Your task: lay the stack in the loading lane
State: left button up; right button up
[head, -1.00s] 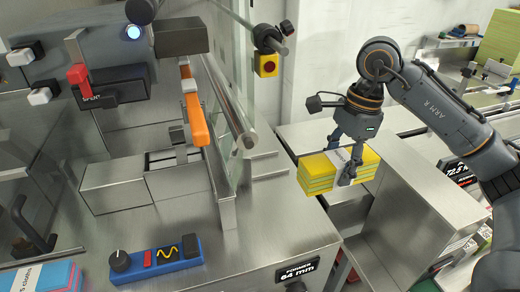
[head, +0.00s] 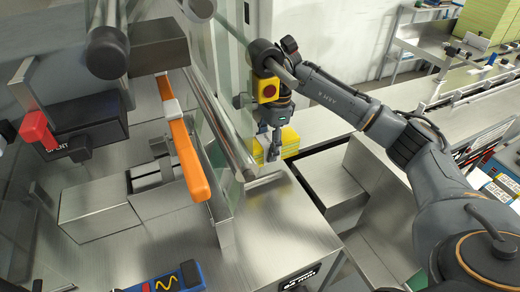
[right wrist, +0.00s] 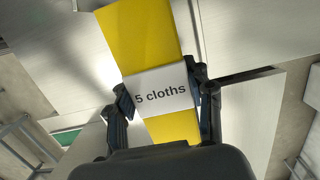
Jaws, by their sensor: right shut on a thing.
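No lane is clearly marked as the loading lane. My left gripper is not in view.
An orange bar (head: 183,155) runs along the machine left of the glass guard. A yellow box with a red button (head: 267,89) is close to my right wrist. Steel blocks (head: 335,185) stand to the right. The front steel top (head: 270,225) is clear.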

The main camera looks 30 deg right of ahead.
jog(key=shift+w+a+f, duration=0.25)
jog(key=shift+w+f, duration=0.45)
jog(key=shift+f, duration=0.2)
jog(key=shift+w+f, duration=0.15)
jog(key=shift+f, duration=0.1)
jog(key=shift+w+a+f+p, duration=0.15)
jog(key=shift+w+f+p, duration=0.05)
jog(key=shift+p, duration=0.2)
notch_tip(320, 180, down, 3)
jog(key=shift+p, duration=1.1)
jog(key=shift+f+b, duration=0.3)
jog(key=shift+b, duration=0.05)
jog(key=o, duration=1.2)
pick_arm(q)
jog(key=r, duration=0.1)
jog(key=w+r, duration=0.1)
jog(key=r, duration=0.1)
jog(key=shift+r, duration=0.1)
pick_arm(e)
jog(key=shift+r, duration=0.15)
